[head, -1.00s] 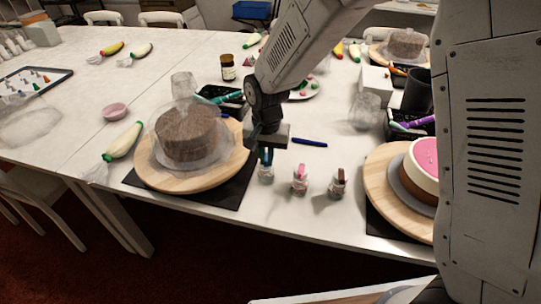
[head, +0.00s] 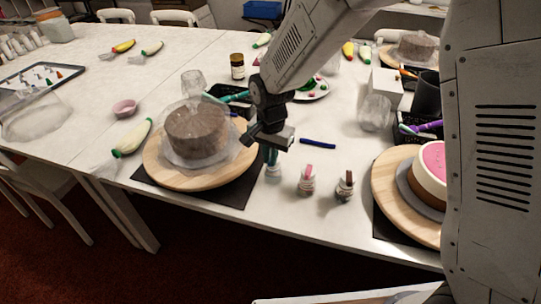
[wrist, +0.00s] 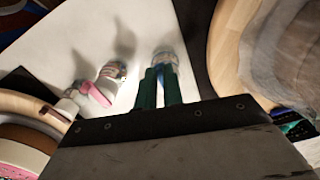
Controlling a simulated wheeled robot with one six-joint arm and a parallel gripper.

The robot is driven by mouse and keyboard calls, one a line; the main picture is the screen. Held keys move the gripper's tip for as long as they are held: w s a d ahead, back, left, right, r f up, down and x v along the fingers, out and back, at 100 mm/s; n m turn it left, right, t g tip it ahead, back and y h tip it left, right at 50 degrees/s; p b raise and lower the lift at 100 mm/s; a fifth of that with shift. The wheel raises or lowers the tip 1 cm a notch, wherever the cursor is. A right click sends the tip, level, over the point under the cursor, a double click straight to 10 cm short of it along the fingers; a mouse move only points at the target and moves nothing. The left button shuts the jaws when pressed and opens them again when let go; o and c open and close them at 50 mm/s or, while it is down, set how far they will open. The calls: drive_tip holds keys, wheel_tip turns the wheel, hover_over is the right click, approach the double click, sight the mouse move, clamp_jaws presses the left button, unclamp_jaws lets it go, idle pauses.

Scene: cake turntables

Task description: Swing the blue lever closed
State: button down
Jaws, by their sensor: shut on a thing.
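A small clear jar (head: 273,172) stands on the white table, just right of the dark mat under the left turntable. Its blue lever (wrist: 160,72) shows as a thin blue strip between my fingers in the wrist view. My gripper (head: 270,154) points down over this jar and is shut on the lever. In the wrist view my gripper (wrist: 159,86) has two dark green fingers, with the jar (wrist: 166,54) just beyond their tips. The fingers hide most of the lever, so its exact angle cannot be told.
Two similar jars, one with a pink lever (head: 307,180) and one with a brownish lever (head: 345,186), stand close on the right. A cake turntable (head: 160,173) is close on the left, another (head: 393,190) at right. A blue pen (head: 318,144) lies behind.

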drive_tip(key=c, duration=1.5)
unclamp_jaws()
wheel_tip(320, 180, up, 8)
drive_tip(key=shift+f, duration=0.15)
